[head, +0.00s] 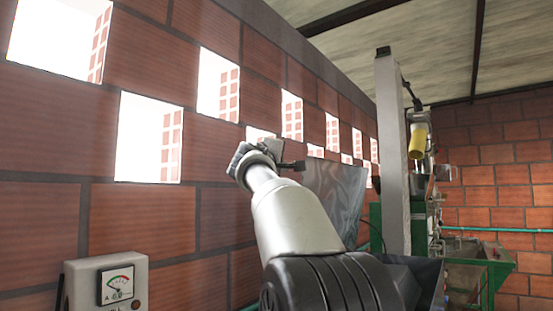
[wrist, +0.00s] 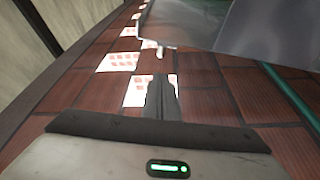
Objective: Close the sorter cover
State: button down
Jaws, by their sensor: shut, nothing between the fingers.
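A shiny grey metal panel (head: 338,192), which looks like the sorter cover, stands raised and steeply tilted beside the brick wall, just right of my arm. My arm hides part of its lower side. In the wrist view the panel (wrist: 225,25) fills the upper right, with its near edge ahead of the fingers. My gripper (head: 295,165) is high up, just left of the panel's upper edge. Its dark fingers (wrist: 163,84) are together and empty, and appear apart from the panel.
The brick wall (head: 140,222) with bright openings runs close along the left. A gauge box (head: 105,284) is at lower left. A grey post (head: 392,150) and a green-framed machine (head: 490,265) stand to the right. A green pipe (wrist: 290,92) shows in the wrist view.

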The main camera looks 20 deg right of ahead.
jog(key=shift+s+d+f+b, duration=0.2)
jog(key=shift+s+d+b, duration=0.1)
jog(key=shift+s+d, duration=0.4)
jog(key=shift+s+d+f+b, duration=0.2)
jog(key=shift+s+d+b, duration=0.1)
jog(key=shift+s+d, duration=0.35)
